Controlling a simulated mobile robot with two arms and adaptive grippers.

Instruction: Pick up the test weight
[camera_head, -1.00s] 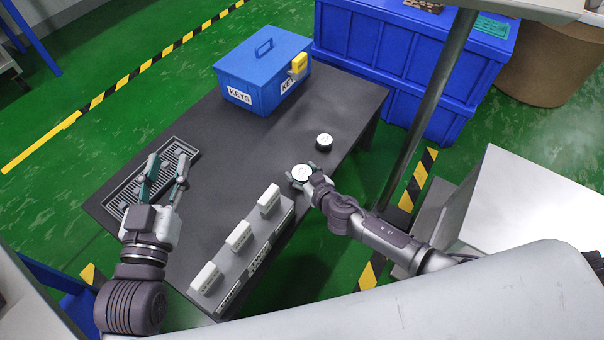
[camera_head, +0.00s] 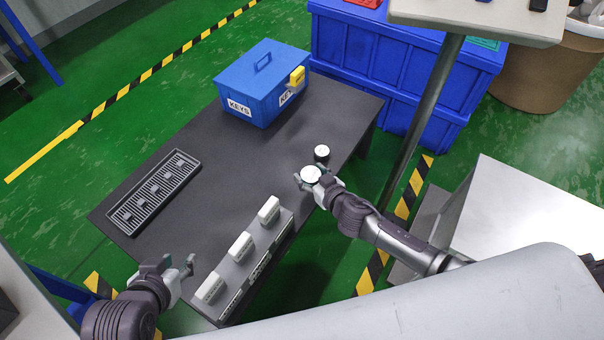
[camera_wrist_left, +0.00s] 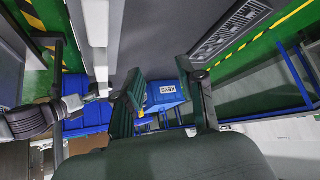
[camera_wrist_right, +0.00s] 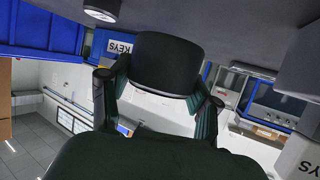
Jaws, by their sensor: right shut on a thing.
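A round black weight with a white top (camera_head: 311,174) is in my right gripper (camera_head: 309,180) near the table's right edge. In the right wrist view its dark side (camera_wrist_right: 165,65) fills the space between the fingers. I cannot tell whether it is clear of the table. A second, similar black piece with a white top (camera_head: 321,152) stands on the table just behind it; it also shows in the right wrist view (camera_wrist_right: 102,8). My left gripper (camera_head: 178,263) is open and empty, near the table's front left edge, beside the row of white blocks.
The dark table (camera_head: 225,165) holds a blue KEYS box (camera_head: 258,85) with a yellow lock, a slotted tray (camera_head: 152,192) at left and a grey rail with three white blocks (camera_head: 241,245). A grey post (camera_head: 432,105) rises beyond the right edge. The table's middle is clear.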

